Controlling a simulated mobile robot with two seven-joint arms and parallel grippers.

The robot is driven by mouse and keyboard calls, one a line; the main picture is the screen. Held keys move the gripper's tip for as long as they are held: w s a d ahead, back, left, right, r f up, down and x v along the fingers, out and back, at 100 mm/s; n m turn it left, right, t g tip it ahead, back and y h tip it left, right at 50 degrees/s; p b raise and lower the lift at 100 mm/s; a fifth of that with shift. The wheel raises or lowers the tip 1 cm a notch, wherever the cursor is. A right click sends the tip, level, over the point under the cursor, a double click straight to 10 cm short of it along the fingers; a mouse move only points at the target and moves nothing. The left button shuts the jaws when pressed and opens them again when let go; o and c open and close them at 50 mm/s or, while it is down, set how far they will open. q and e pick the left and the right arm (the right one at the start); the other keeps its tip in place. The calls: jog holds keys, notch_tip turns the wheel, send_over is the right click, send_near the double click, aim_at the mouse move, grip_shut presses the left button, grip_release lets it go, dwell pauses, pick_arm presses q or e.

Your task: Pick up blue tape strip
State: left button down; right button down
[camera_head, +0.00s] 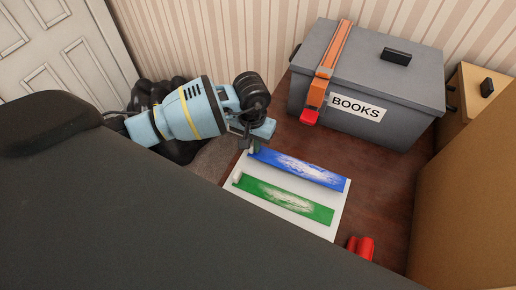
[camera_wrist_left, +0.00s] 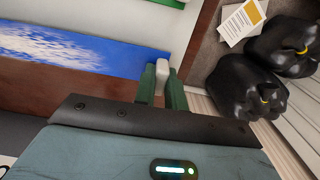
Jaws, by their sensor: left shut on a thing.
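The blue tape strip (camera_head: 300,168) has a pale worn patch and lies along the far edge of a white sheet (camera_head: 288,183). My left gripper (camera_head: 252,147) is at the strip's left end and is shut on it. In the left wrist view, the green fingers (camera_wrist_left: 163,84) close around a small whitish tab at the end of the blue strip (camera_wrist_left: 60,52). A green tape strip (camera_head: 285,200) lies beside it on the same sheet. My right gripper is not in view.
A grey box marked BOOKS (camera_head: 365,90) stands behind, with an orange strap (camera_head: 333,62) over it. A red object (camera_head: 360,247) is near the front. Cardboard (camera_head: 465,190) stands at right. Black bags (camera_wrist_left: 243,85) lie on the floor beside the brown surface.

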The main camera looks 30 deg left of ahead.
pick_arm(q)
notch_tip(320, 180, up, 8)
jog(key=shift+f, duration=0.2)
jog(key=shift+s+d+r, duration=0.1)
jog(key=shift+s+r, duration=0.15)
jog(key=shift+r, duration=0.2)
jog(key=s+d+r, duration=0.1)
jog(key=s+r, duration=0.5)
jog(key=s, duration=0.3)
jog(key=shift+s+d+m, duration=0.2)
jog(key=shift+m, duration=0.1)
jog(key=shift+d, duration=0.1)
